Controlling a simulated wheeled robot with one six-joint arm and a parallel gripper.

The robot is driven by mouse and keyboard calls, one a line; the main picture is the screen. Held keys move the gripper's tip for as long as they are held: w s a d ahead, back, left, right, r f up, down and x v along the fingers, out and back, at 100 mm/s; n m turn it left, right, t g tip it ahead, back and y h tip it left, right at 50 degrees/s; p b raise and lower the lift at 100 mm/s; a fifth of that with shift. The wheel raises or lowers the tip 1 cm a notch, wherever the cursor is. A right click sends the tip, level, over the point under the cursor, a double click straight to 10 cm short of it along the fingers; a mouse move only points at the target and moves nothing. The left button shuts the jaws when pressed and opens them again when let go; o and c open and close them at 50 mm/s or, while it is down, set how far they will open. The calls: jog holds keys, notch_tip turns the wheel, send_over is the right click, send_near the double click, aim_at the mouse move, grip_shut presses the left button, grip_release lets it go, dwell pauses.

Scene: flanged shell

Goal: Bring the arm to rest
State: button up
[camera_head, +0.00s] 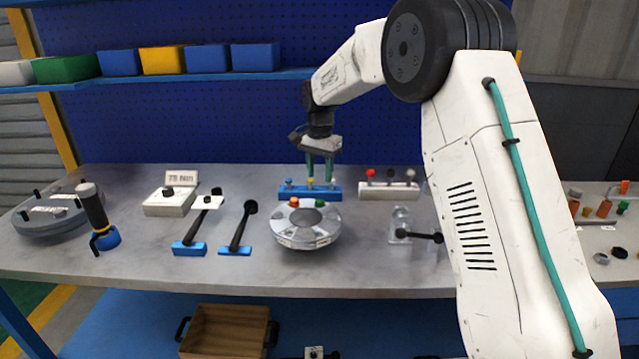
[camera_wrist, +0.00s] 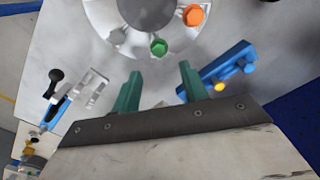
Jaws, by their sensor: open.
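My gripper (camera_head: 320,172) is open and empty, with two green fingers held above the back of the bench. It also shows in the wrist view (camera_wrist: 160,82), with a clear gap between the fingers. My white arm reaches in from the right of the head view. The round flanged shell (camera_head: 304,228) sits on the bench in front of the gripper, with an orange bolt and a green bolt on its top. In the wrist view the shell (camera_wrist: 110,38) lies beyond the fingertips. A blue rack (camera_head: 330,192) with small pegs stands just below the gripper.
A white rack (camera_head: 390,191) with coloured knobs stands right of the blue rack. Tools on blue holders (camera_head: 190,248) and a dark disc (camera_head: 45,212) lie left. A clear fixture (camera_head: 401,222) with a black handle is right of the shell. A shelf with bins (camera_head: 163,60) hangs behind.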

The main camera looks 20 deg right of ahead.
jog(key=shift+r, duration=0.3)
jog(key=s+f+n, duration=0.1)
jog(key=s+f+n+g, duration=0.1)
jog(key=s, duration=0.1)
jog(key=shift+s+f, duration=0.15)
jog(key=shift+f, duration=0.1)
jog(key=s+d+r+n, duration=0.1)
jog(key=s+r+n, duration=0.1)
jog(key=s, duration=1.3)
jog(key=s+d+r+n+t, duration=0.1)
jog(key=s+r+n, duration=0.2)
jog(key=s, duration=1.2)
jog(key=s+d+r+n+t, duration=0.1)
jog(key=s+r, duration=0.4)
jog(key=s, duration=1.1)
jog(key=shift+n, duration=0.9)
